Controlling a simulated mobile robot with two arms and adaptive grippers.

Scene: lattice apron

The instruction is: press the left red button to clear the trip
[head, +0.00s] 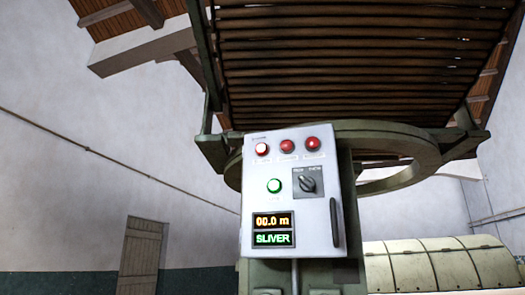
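A pale grey control box (305,231) stands in the middle of the head view, slightly tilted in the picture. Several controls sit on its face. The left red button (262,149) is at the top left of a row of three and has a bright, whitish centre. The middle red button (287,146) and the right red button (313,143) look darker. Neither of my grippers is in view, and nothing touches the box.
Below the red row are a green-ringed button (274,186) and a black rotary switch (308,181). Displays read "00.0 m" (272,221) and "SLIVER" (273,239). A slatted wooden lattice (350,60) and green ring frame (400,180) overhang behind. The space before the box looks clear.

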